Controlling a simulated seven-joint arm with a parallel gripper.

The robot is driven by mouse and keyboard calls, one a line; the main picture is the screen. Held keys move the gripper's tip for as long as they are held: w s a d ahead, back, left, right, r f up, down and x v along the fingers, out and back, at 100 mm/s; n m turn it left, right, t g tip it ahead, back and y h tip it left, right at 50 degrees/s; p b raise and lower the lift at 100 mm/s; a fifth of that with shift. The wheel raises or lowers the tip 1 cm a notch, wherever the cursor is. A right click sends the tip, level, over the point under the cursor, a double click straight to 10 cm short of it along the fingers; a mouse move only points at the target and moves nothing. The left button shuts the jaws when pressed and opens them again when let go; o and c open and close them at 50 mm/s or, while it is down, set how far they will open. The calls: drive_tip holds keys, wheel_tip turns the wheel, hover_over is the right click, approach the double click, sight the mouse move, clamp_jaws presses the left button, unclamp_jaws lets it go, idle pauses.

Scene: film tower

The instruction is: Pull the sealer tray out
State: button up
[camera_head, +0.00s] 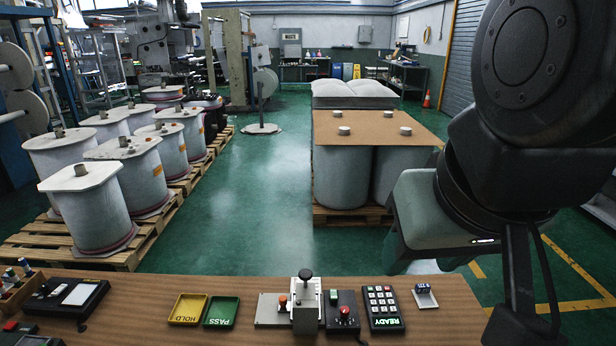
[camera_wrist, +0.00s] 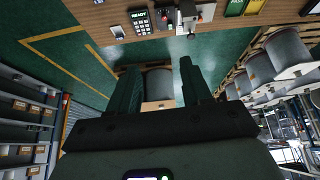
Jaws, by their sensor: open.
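The sealer appears to be the light grey unit (camera_head: 305,312) with a black knob on top, standing on the bench near the middle. I cannot tell which part is the tray. The sealer also shows at the top of the wrist view (camera_wrist: 187,14). My gripper (camera_wrist: 158,68) is open, with its two dark fingers apart and nothing held between them. In the head view my gripper (camera_head: 424,266) hangs beyond the bench's far edge, right of the sealer and apart from it.
Left are yellow HOLD (camera_head: 188,308) and green PASS (camera_head: 221,311) trays. A loaded pallet (camera_head: 350,217) stands beyond the bench.

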drive_tip(key=w+a+f+n+g, duration=0.1)
drive_tip(key=w+a+n+g, duration=0.15)
drive_tip(key=w+n, duration=0.65)
drive_tip(key=n+g, duration=0.3)
drive_tip(key=n, duration=0.7)
hover_over(282, 299)
wheel_tip(282, 299, down, 29)
wheel_tip(282, 299, down, 11)
drive_tip(key=shift+c, duration=0.2)
clamp_jaws()
